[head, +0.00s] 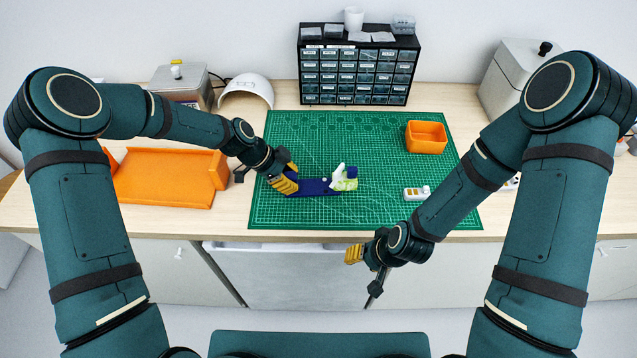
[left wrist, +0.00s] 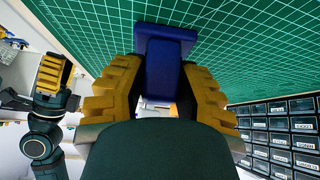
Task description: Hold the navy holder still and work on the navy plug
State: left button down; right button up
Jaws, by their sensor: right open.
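The navy holder (head: 318,188) lies on the green mat near its front left. My left gripper (head: 286,181) is shut on its left end. In the left wrist view the holder (left wrist: 165,70) sits between the yellow finger pads of my left gripper (left wrist: 163,92). A white and pale green earpiece (head: 343,179) is at the holder's right end. A small navy piece (head: 352,171), seemingly the navy plug, shows at the earpiece's upper right. My right gripper (head: 362,271) is open and empty, in front of the bench edge, well apart from the holder.
An orange bin (head: 426,137) and a small white case (head: 416,194) stand on the cutting mat (head: 300,135) to the right. An orange tray (head: 165,178) is at the left. A drawer cabinet (head: 358,70) stands behind.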

pick_arm(q)
jog(key=c, duration=1.3)
grip_release()
grip_shut()
jog(key=shift+s+f, duration=0.2)
jog(key=shift+f, duration=0.1)
